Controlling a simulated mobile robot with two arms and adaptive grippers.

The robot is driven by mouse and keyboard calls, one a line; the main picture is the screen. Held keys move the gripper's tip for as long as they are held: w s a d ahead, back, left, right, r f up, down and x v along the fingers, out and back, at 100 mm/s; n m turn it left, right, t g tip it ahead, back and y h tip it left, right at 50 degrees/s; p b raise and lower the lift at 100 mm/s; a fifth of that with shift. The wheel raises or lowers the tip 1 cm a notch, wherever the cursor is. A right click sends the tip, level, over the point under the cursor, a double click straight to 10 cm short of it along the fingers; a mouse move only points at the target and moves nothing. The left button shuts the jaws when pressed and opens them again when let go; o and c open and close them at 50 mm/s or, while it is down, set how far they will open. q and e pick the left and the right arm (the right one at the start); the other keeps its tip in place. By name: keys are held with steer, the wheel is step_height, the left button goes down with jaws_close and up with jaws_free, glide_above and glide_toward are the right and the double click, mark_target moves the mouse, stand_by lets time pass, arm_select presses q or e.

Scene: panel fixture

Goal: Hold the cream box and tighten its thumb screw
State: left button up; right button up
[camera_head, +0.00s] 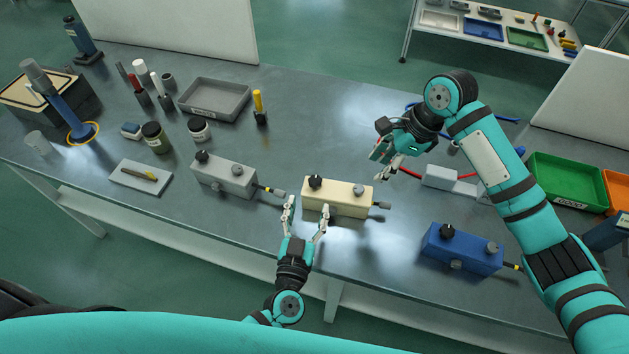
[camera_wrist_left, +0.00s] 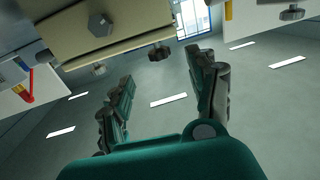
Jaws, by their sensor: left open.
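The cream box (camera_head: 337,199) sits near the table's front edge, between a grey box and a blue box. On its top are a black knob (camera_head: 315,181) and a grey knob (camera_head: 359,189); a dark plug-like end (camera_head: 382,205) sticks out on its right. I cannot tell which is the thumb screw. My left gripper (camera_head: 306,214) is open just in front of the box, fingers pointing at it, nothing between them. In the left wrist view the cream box (camera_wrist_left: 135,32) fills the top, beyond the open fingers. My right gripper (camera_head: 384,163) looks open and empty, behind and right of the box.
The grey box (camera_head: 224,176) stands left, the blue box (camera_head: 462,250) right. A grey tray (camera_head: 214,97), jars and bottles stand back left. Green (camera_head: 567,182) and orange bins are at right.

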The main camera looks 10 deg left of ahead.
mark_target(314, 186)
arm_select(q)
steer(key=w, duration=0.8)
steer(key=shift+w, duration=0.35)
steer(key=shift+c, duration=0.3)
jaws_close()
